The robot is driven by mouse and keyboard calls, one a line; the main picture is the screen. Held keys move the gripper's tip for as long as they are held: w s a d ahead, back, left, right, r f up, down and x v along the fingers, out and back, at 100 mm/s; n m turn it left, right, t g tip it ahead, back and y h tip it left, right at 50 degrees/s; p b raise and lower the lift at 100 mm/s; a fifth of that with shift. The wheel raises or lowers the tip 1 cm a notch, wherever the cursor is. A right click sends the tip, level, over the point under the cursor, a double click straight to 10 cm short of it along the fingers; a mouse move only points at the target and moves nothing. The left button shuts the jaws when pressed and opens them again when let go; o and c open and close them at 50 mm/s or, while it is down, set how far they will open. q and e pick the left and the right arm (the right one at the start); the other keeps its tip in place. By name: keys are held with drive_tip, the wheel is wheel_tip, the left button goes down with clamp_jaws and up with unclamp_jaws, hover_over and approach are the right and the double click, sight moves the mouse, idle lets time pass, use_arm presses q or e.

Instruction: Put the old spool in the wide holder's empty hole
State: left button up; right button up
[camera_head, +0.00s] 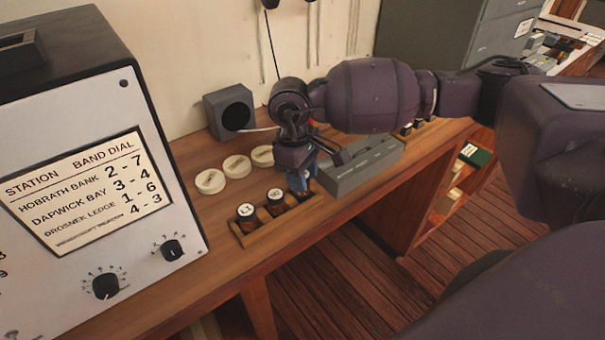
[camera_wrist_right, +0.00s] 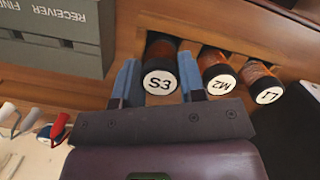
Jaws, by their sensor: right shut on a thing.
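A wooden holder (camera_head: 262,238) stands at the desk's front edge, with two dark-topped spools in it, labelled L1 (camera_head: 246,210) and M2 (camera_head: 275,196). My right gripper (camera_head: 302,185) points down over the holder's right end. It is shut on a spool with a white S3 label (camera_wrist_right: 160,84), between its blue fingers. In the right wrist view the S3 spool stands in line with the M2 spool (camera_wrist_right: 220,84) and the L1 spool (camera_wrist_right: 268,95). Its lower end is hidden, so I cannot tell whether it is seated. My left gripper is not in view.
A grey receiver box (camera_head: 362,166) stands close to the right of the gripper. Several cream discs (camera_head: 237,166) and a black-faced speaker box (camera_head: 230,112) lie behind the holder. A large white-fronted radio cabinet (camera_head: 100,190) stands at the left.

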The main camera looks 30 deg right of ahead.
drive_tip(key=shift+f, duration=0.15)
drive_tip(key=shift+b, duration=0.35)
idle(0.5)
drive_tip(key=shift+f, duration=0.1)
idle(0.6)
drive_tip(key=shift+f+b, duration=0.15)
drive_tip(key=shift+b, duration=0.15)
idle(0.5)
drive_tip(key=shift+f, duration=0.15)
idle(0.4)
drive_tip(key=shift+f+b, duration=0.1)
drive_tip(key=shift+b, duration=0.35)
idle(0.4)
